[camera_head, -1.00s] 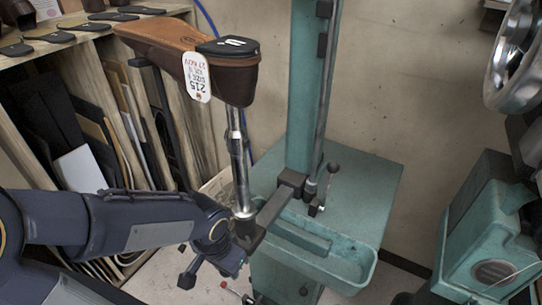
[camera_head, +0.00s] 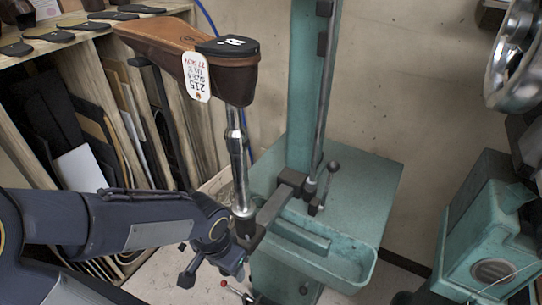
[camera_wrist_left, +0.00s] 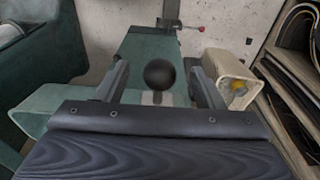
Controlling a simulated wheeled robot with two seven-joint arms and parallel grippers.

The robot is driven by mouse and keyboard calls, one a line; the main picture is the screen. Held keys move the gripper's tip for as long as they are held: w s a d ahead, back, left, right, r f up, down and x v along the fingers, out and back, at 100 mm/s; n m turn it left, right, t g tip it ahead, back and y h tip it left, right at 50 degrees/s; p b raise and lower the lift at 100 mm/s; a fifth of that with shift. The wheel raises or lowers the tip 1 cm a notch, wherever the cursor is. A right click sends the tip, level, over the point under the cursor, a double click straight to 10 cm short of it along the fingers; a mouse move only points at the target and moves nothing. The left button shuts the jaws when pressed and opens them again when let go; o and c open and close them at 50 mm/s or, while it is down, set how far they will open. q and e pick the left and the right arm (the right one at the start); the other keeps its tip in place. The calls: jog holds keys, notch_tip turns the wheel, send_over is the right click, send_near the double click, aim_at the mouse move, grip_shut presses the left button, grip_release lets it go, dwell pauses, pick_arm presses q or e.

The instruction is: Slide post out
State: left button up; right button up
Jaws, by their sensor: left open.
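The chrome post (camera_head: 237,150) stands upright at the end of a dark bracket arm (camera_head: 272,207) on the teal machine. A brown shoe (camera_head: 170,45), sole up with a white paper tag (camera_head: 196,76), sits on its top. My left gripper (camera_head: 215,267) is low beside the post's lower end, partly hidden by its own wrist. In the left wrist view my left gripper (camera_wrist_left: 160,82) is open, its fingers either side of a round black knob (camera_wrist_left: 160,73). I cannot tell whether they touch it. My right gripper is not in view.
The teal machine's column (camera_head: 304,90) and tray (camera_head: 325,262) stand just right of the post, with a small ball-topped lever (camera_head: 327,185). A wooden rack (camera_head: 120,110) of sheets is at the left. Another teal machine (camera_head: 490,235) is at the right.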

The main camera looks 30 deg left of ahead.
pick_arm(q)
notch_tip(320, 180, up, 7)
jog(key=s+p, duration=0.2)
jog(key=p, duration=0.4)
jog(key=shift+p, duration=0.3)
jog(key=d+r+n+t+h, duration=0.2)
jog(key=d+r+t+h, duration=0.1)
jog(key=r, duration=0.8)
jog(key=shift+s+d+n+t+h, duration=0.35)
jog(key=shift+d+t, duration=0.35)
jog(key=shift+d, duration=0.45)
jog(key=shift+a, duration=0.1)
